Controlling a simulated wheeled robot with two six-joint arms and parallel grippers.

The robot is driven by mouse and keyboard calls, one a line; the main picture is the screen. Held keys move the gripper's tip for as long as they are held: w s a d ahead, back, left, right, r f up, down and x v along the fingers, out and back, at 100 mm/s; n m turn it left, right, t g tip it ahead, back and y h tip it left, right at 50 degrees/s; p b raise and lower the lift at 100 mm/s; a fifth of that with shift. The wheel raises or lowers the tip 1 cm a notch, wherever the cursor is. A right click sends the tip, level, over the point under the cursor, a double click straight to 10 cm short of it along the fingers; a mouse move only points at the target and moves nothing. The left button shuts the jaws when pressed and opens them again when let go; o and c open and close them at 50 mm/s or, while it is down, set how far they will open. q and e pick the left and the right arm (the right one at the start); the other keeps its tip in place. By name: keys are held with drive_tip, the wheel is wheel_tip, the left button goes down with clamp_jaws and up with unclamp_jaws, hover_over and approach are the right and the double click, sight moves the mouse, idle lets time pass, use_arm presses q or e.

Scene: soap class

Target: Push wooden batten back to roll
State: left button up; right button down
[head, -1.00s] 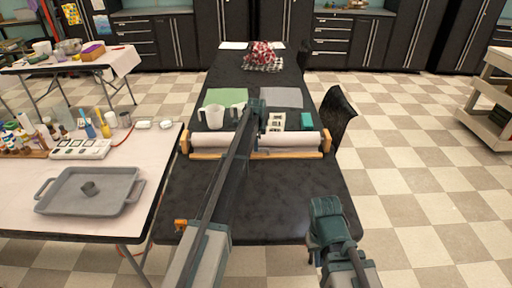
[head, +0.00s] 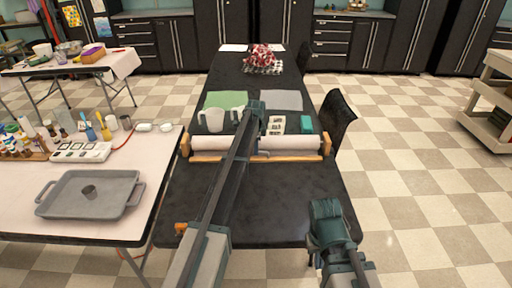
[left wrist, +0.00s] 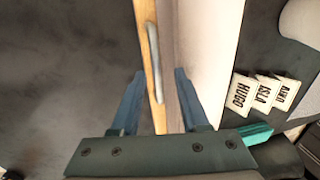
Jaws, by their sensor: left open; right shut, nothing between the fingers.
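The white paper roll (head: 212,143) lies across the black table between wooden end holders. The pale wooden batten (head: 300,153) runs along its near side. My left gripper (head: 262,152) is at the middle of the batten, largely hidden behind my arm in the head view. In the left wrist view its open fingers (left wrist: 158,85) sit on either side of the batten (left wrist: 147,45), with a grey bar (left wrist: 152,50) along the batten between them. I cannot tell whether a finger touches it. My right gripper (head: 326,212) is shut and empty over the table's near right part.
Mugs (head: 211,119), name cards (left wrist: 262,92), a teal block (head: 306,124) and green (head: 226,99) and grey (head: 282,100) sheets lie beyond the roll. A side table with a grey tray (head: 62,205) stands left, and a black chair (head: 340,115) right.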

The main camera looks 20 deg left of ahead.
use_arm(q)
wheel_tip(320, 180, up, 13)
drive_tip(key=s+p, duration=0.2)
drive_tip(key=p, duration=1)
drive_tip(key=shift+s+d+f, duration=0.15)
drive_tip(key=shift+d, duration=0.2)
drive_tip(key=s+d+n, duration=0.3)
drive_tip(key=s+d, duration=0.3)
drive_tip(key=s, duration=0.9)
drive_tip(key=s+d+n+g, duration=0.1)
drive_tip(key=s+d+n, duration=0.3)
drive_tip(key=s, duration=1)
drive_tip(key=s+d+n+g, duration=0.1)
drive_tip(key=s+d+n, duration=0.3)
drive_tip(key=s+d, duration=0.5)
drive_tip(key=s, duration=0.6)
drive_tip(key=shift+s+f+y, duration=0.15)
drive_tip(key=shift+s+y, duration=0.15)
drive_tip(key=shift+s, duration=0.05)
